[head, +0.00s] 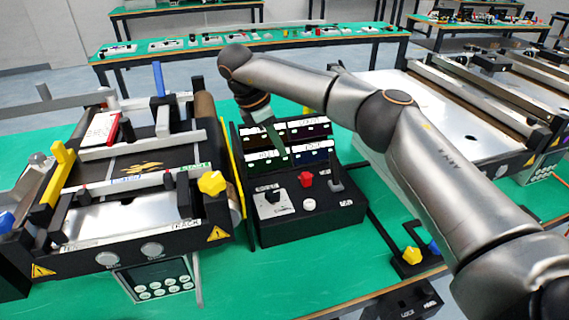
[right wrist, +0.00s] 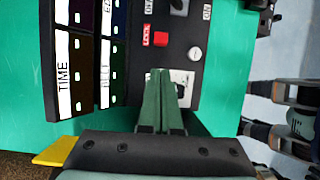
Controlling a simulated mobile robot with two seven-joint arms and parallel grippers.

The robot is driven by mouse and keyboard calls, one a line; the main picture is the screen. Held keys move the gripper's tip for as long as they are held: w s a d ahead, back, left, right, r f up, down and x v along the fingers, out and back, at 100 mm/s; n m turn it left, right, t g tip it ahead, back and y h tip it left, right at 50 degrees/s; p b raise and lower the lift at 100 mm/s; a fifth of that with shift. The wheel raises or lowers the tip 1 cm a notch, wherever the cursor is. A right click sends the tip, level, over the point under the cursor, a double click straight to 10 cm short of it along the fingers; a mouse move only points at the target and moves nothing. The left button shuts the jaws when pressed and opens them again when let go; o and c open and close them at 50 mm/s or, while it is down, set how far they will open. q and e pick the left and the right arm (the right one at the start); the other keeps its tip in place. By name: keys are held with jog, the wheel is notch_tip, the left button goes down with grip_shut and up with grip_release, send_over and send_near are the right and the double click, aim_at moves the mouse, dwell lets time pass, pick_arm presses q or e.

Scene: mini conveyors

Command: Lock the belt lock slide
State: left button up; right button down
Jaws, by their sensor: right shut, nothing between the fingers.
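No part is readable to me as the belt lock slide, so I cannot tell which one it is or its position. The black control box (head: 330,222) carries a white plate with a black knob (head: 272,196), a red button (head: 306,179), a white round button (head: 309,204) and a grey lever (head: 335,178). My right gripper (head: 277,141) is shut and empty, in front of the dark label panels at the box's back. In the right wrist view its green fingers (right wrist: 161,72) partly cover the white plate (right wrist: 184,80); contact cannot be told. My left gripper is not in view.
A mini conveyor (head: 155,165) with a yellow knob (head: 212,183) and labelled front rail stands left of the box. Another conveyor (head: 450,115) stands right, behind my right arm. A black box with a partly readable LOCK label (head: 405,300) is at the bottom edge.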

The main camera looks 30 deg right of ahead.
aim_at(306, 179)
jog(key=shift+r, duration=0.1)
dwell(0.3)
jog(key=p+x, duration=0.1)
jog(key=x, duration=0.9)
jog(key=d, duration=0.2)
jog(key=s+d, duration=0.1)
jog(key=d, duration=0.1)
jog(key=shift+p, duration=0.3)
